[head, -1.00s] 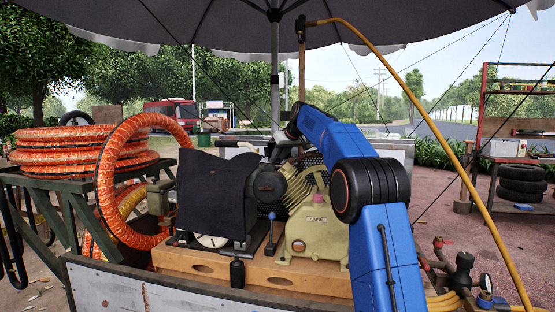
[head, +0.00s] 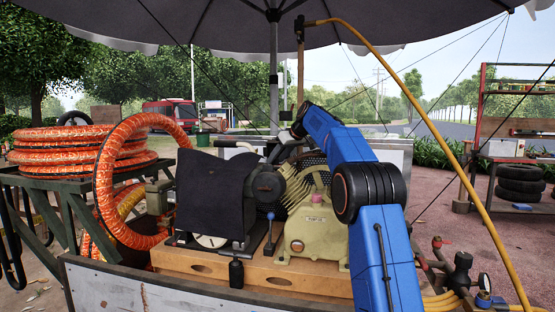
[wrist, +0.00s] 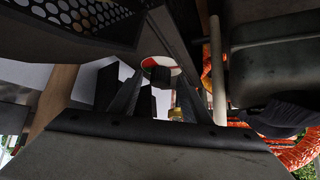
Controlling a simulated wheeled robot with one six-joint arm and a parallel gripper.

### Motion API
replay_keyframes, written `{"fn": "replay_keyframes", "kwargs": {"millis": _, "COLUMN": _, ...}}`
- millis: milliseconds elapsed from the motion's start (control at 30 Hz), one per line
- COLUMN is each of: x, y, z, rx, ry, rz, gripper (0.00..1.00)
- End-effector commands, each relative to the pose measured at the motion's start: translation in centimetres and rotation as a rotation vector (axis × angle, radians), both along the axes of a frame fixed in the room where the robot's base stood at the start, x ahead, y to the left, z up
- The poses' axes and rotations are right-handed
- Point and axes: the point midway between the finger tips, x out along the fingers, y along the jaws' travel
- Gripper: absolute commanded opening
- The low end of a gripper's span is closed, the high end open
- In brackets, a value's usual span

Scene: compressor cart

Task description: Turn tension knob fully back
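No part can be surely identified as the tension knob; a blue-topped lever (head: 270,232) and a black knob (head: 236,272) show at the front of the compressor's wooden base. My gripper (wrist: 161,82) shows in the wrist view with its two dark fingers apart. A round piece with a pale rim and red and green inside (wrist: 158,62) shows between and beyond the fingertips. I cannot tell whether they touch it. In the head view my blue arm reaches over the cream compressor pump (head: 313,232), and the fingertips are hidden behind the machinery.
A black cloth-covered unit (head: 210,195) stands left of the pump on the wooden base (head: 210,268). Orange hose coils (head: 75,150) lie on a rack at left. A yellow hose (head: 440,130) arches at right. A perforated plate (wrist: 75,15) is close by in the wrist view.

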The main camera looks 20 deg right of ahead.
Motion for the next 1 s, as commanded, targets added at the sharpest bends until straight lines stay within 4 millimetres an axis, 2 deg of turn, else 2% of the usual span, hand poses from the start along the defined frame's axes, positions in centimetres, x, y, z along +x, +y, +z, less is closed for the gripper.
{"fn": "replay_keyframes", "kwargs": {"millis": 267, "x": -1.0, "y": -0.4, "z": 1.2, "rx": 0.000, "ry": -0.002, "rz": -0.001, "gripper": 0.43}}
{"fn": "replay_keyframes", "kwargs": {"millis": 1000, "x": -9.8, "y": -4.5, "z": 10.8, "rx": 0.000, "ry": -0.001, "rz": -0.001, "gripper": 0.43}}
